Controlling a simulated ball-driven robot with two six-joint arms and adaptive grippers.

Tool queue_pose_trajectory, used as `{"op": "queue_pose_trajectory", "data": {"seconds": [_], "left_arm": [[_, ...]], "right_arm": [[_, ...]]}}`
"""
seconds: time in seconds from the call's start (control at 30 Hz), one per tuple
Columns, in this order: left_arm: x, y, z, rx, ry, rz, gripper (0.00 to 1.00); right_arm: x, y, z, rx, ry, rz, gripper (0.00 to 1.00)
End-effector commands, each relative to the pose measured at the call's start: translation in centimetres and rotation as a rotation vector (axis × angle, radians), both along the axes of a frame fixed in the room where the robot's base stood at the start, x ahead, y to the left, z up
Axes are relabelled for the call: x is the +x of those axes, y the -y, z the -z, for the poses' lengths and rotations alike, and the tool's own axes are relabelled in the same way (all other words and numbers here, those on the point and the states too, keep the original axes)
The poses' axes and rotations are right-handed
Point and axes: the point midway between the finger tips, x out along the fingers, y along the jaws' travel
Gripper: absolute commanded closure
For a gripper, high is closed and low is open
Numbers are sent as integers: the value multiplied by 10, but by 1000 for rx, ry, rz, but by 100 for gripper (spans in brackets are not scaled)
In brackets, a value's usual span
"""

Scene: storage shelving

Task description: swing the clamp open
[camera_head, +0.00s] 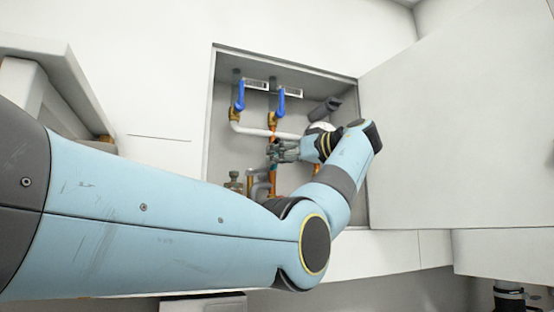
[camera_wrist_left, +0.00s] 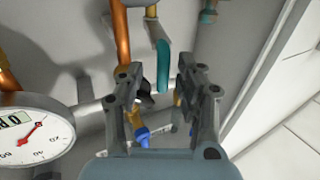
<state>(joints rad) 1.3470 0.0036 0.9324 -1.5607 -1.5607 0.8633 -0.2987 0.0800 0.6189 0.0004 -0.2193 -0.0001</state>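My left gripper (camera_head: 284,150) reaches into an open wall cabinet (camera_head: 225,150) among pipes. In the left wrist view its two fingers (camera_wrist_left: 160,98) stand apart with a gap between them. A teal handle (camera_wrist_left: 162,66) hangs just past the fingertips, near the right finger. A small dark part (camera_wrist_left: 146,97) shows between the fingers, partly hidden. I cannot tell for sure which part is the clamp. I see nothing clearly gripped. My right gripper is not in view.
Two blue-handled valves (camera_head: 240,96) (camera_head: 281,100) sit on the upper pipes. A round white gauge (camera_wrist_left: 32,135) with a red needle is left of the fingers. Copper pipes (camera_wrist_left: 121,45) run close by. A large white door panel (camera_head: 460,130) stands right of the cabinet.

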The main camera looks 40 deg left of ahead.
Motion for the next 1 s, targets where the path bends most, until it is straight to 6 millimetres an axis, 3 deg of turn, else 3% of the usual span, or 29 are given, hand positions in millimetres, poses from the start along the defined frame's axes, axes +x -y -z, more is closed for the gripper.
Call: {"op": "queue_pose_trajectory", "data": {"seconds": [0.3,0.5,1.0], "left_arm": [[1,72,0,-2,-1,6,64],[1,100,1,-1,-1,4,64],[1,106,1,0,-1,4,64]], "right_arm": [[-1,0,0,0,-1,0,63],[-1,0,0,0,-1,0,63],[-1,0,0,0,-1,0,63]]}}
